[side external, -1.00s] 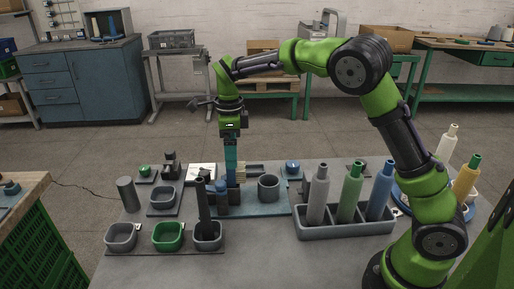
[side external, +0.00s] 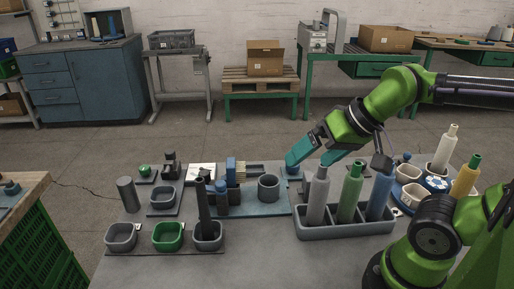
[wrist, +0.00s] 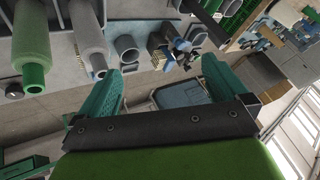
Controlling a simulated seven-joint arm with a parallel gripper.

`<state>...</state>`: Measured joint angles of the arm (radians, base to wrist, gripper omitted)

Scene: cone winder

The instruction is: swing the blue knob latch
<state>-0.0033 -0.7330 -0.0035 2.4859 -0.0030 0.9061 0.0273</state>
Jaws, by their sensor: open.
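The blue knob latch (side external: 292,172) is at the back right edge of the blue machine plate (side external: 262,209). My gripper's near finger covers most of it in the side view, and I cannot make it out in the wrist view. My gripper (side external: 308,159) is open and empty, tilted, its teal fingers pointing down and left just above and beside the knob. Whether a finger touches the knob cannot be told. Both fingers also show spread apart in the wrist view (wrist: 160,80).
A grey rack (side external: 345,227) with grey, green and blue cones stands close in front of my gripper. A grey cup (side external: 268,187) and a blue block with a brush (side external: 232,171) stand left of it. Grey and green bins (side external: 168,236) are front left.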

